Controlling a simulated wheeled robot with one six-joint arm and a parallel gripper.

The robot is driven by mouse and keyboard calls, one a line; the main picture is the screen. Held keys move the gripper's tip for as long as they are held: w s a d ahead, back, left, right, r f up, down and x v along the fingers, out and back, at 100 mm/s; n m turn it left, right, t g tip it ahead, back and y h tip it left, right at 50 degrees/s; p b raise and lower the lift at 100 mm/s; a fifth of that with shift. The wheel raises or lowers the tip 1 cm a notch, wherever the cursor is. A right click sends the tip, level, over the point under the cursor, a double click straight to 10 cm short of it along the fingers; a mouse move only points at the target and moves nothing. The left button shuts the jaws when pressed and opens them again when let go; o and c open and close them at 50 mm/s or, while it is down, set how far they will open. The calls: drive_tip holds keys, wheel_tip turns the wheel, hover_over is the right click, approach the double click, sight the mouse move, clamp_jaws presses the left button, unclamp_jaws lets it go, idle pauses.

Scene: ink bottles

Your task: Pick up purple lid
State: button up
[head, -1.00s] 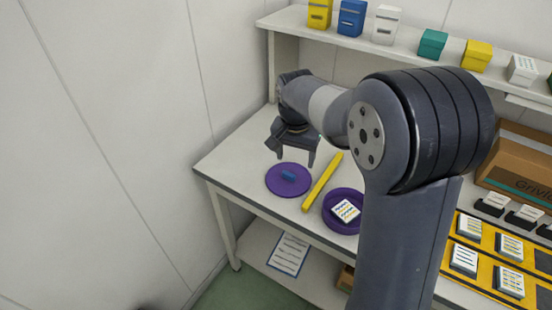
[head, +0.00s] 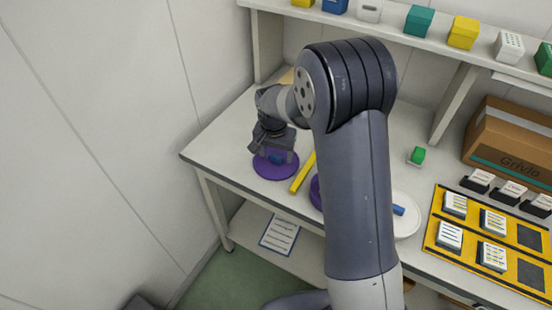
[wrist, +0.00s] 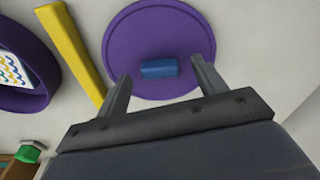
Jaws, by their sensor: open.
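The purple lid (head: 272,168) is a flat disc with a small blue handle (wrist: 158,69) at its middle. It lies on the white table near its left end. In the wrist view the purple lid (wrist: 133,30) lies just beyond my open gripper (wrist: 163,88). The blue handle sits between the lines of the two fingers, slightly past the tips, and the jaws hold nothing. In the head view my gripper (head: 275,152) is above the lid and hides part of it. I cannot tell the exact height gap.
A yellow bar (head: 302,173) lies right of the lid. A purple round container (wrist: 45,70) holding a patterned block is beyond it, mostly hidden by my arm in the head view. A white dish (head: 407,215), yellow trays and a cardboard box (head: 512,140) are further right. A shelf runs behind.

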drive_tip(key=shift+f, duration=0.3)
drive_tip(key=shift+c, duration=0.3)
drive_tip(key=c, duration=1)
drive_tip(key=shift+c, duration=0.2)
